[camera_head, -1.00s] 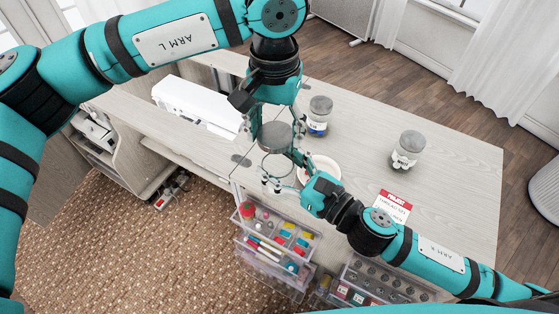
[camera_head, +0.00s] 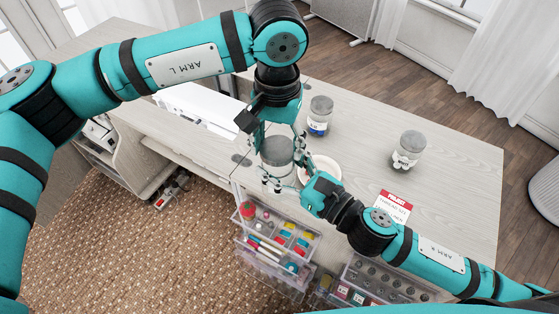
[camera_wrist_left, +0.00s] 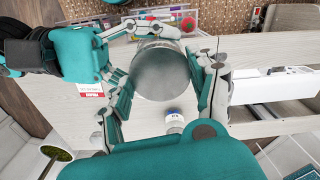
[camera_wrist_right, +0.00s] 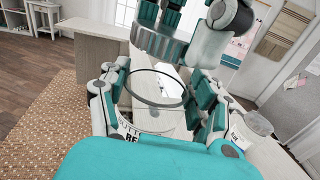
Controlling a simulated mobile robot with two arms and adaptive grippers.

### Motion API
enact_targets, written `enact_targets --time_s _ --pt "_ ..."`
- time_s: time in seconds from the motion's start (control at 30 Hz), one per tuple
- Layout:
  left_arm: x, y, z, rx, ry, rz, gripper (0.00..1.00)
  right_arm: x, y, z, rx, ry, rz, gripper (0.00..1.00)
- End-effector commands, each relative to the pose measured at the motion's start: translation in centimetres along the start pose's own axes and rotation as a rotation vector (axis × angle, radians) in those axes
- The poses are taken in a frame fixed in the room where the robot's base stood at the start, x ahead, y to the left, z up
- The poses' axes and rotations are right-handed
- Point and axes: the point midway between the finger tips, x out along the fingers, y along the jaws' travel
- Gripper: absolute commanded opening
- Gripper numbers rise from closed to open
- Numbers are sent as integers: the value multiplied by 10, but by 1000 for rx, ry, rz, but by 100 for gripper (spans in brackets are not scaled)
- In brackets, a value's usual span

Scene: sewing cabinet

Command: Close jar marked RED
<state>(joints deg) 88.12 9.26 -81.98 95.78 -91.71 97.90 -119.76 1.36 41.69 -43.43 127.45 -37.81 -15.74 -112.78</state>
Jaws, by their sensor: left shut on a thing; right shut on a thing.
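The RED jar is clear glass; its open rim (camera_wrist_right: 155,88) and part of its label (camera_wrist_right: 130,130) show in the right wrist view. My right gripper (camera_wrist_right: 158,100) is shut around the jar's body. The grey round lid (camera_head: 277,150) is in my left gripper (camera_head: 279,147), which is shut on its edge. The left wrist view shows the lid (camera_wrist_left: 160,72) between both fingers. In the right wrist view the lid (camera_wrist_right: 158,45) is above the rim, roughly level, with a gap between them. In the head view the lid hides most of the jar.
Two other lidded jars stand behind and to the right, one with a blue label (camera_head: 319,128) and one with a white label (camera_head: 404,160). A white dish (camera_head: 330,165) is close to my right gripper. A red-headed card (camera_head: 393,207) lies right. Open drawers (camera_head: 275,240) sit below the front edge.

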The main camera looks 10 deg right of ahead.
Motion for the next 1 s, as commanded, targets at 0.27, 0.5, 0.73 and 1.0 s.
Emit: enact_targets --time_s 0.27,0.5,0.73,1.0 --pt "-1 0 0 1 3 0 50 0 0 1 0 -1 0 6" --pt "-1 0 0 0 3 0 50 0 0 1 0 -1 0 6" --pt "0 1 0 0 2 0 50 0 0 1 0 -1 0 6" --pt "14 1 1 0 1 1 50 0 0 1 0 -1 0 6"
